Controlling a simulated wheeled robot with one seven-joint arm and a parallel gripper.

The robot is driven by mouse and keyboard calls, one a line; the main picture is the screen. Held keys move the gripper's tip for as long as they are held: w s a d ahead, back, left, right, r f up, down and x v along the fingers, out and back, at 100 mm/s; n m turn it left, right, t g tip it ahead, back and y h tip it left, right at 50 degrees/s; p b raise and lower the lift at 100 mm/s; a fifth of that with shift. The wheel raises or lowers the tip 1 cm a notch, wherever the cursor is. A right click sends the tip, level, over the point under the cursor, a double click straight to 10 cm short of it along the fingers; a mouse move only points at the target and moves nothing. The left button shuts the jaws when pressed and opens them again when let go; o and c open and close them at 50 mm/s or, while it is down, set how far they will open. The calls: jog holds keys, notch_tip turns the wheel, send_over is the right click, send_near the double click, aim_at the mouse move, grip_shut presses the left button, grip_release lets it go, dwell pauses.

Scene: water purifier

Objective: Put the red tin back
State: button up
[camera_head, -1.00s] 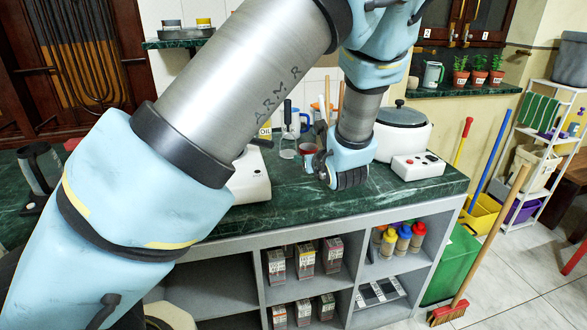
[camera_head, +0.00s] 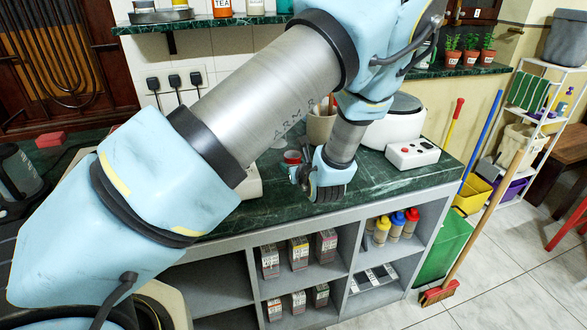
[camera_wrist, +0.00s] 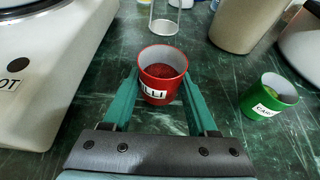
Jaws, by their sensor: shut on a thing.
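The red tin (camera_wrist: 162,76) is a small open cup with a white label that reads "LLI" in part; its inside is dark red. My gripper (camera_wrist: 162,88) is shut on it, one green finger on each side, and the tin stands upright between them. In the head view the red tin (camera_head: 292,157) shows at the tip of my gripper (camera_head: 303,172), over the green marble counter (camera_head: 395,177). I cannot tell whether its base touches the counter. My own arm covers much of the counter in the head view.
A green labelled tin (camera_wrist: 269,96) stands right of my gripper. A clear glass (camera_wrist: 165,18) and a beige pot (camera_wrist: 238,22) are behind. A white appliance (camera_wrist: 45,70) is close on the left. A wall shelf (camera_head: 205,25) holds several containers, including an orange TEA tin (camera_head: 222,8).

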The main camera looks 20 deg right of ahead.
jog(key=shift+f, duration=0.9)
jog(key=shift+f, duration=0.1)
jog(key=o, duration=1.3)
jog(key=shift+r, duration=0.2)
jog(key=b+v, duration=0.3)
jog(key=v, duration=0.9)
jog(key=shift+f, duration=0.1)
